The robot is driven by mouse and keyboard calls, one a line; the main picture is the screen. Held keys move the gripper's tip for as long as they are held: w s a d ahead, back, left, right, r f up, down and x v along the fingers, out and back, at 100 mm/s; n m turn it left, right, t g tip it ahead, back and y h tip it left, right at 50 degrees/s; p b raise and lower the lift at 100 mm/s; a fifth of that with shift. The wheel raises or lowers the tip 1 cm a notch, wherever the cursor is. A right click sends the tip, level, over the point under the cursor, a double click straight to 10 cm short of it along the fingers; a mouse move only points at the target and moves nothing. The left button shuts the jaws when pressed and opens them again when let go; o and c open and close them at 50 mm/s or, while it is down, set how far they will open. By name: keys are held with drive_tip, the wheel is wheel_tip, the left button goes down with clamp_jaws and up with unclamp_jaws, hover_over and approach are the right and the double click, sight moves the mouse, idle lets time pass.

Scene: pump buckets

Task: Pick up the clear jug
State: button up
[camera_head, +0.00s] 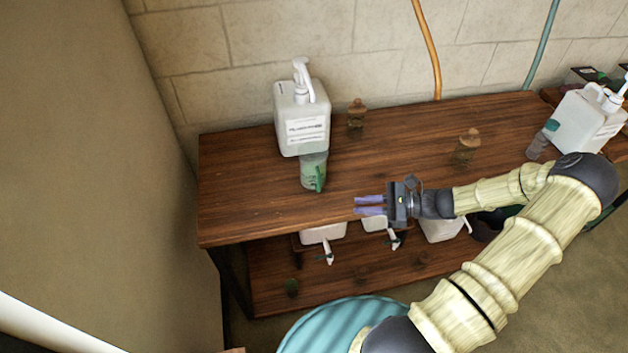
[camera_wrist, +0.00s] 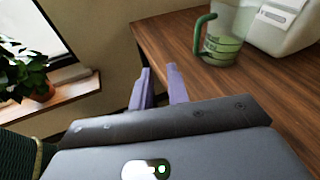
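The clear jug (camera_head: 313,171) has a green handle and stands upright on the wooden table top, just in front of a white pump bottle. It also shows in the wrist view (camera_wrist: 224,42), at the upper right, with its green handle on its left side. My gripper (camera_head: 357,205) is to the right of the jug and nearer the table's front edge, apart from it. Its two purple fingers are spread, with nothing between them. In the wrist view the fingers (camera_wrist: 160,80) show a gap and point past the left of the jug.
The white pump bottle (camera_head: 302,125) stands right behind the jug. Two small brownish objects (camera_head: 356,118) (camera_head: 467,146) stand on the table (camera_head: 240,190). Another white pump bottle (camera_head: 587,118) is at the far right. A lower shelf holds several white bottles. The table's left end is clear.

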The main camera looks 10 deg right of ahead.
drive_tip(key=d+m+t, duration=0.1)
drive_tip(key=w+d+m+t, duration=0.1)
drive_tip(key=d+t, duration=0.1)
drive_tip(key=d+f+m+t+b, duration=0.1)
drive_tip(key=d, duration=0.1)
drive_tip(key=shift+w+m+y, duration=0.3)
drive_tip(key=shift+a, duration=0.1)
drive_tip(key=p, duration=0.2)
approach(319, 190)
drive_tip(key=w+a+r, duration=0.2)
drive_tip(key=a+r, duration=0.1)
drive_tip(key=shift+w+a+r, duration=0.1)
drive_tip(key=shift+a+r, duration=0.05)
drive_tip(key=shift+a, duration=0.1)
drive_tip(key=shift+w+a, duration=0.25)
drive_tip(key=shift+a, duration=0.05)
drive_tip(key=shift+p+x, duration=0.4)
drive_tip(key=shift+x, duration=2.2)
drive_tip(key=shift+w+d, duration=0.1)
drive_tip(key=shift+w, duration=0.05)
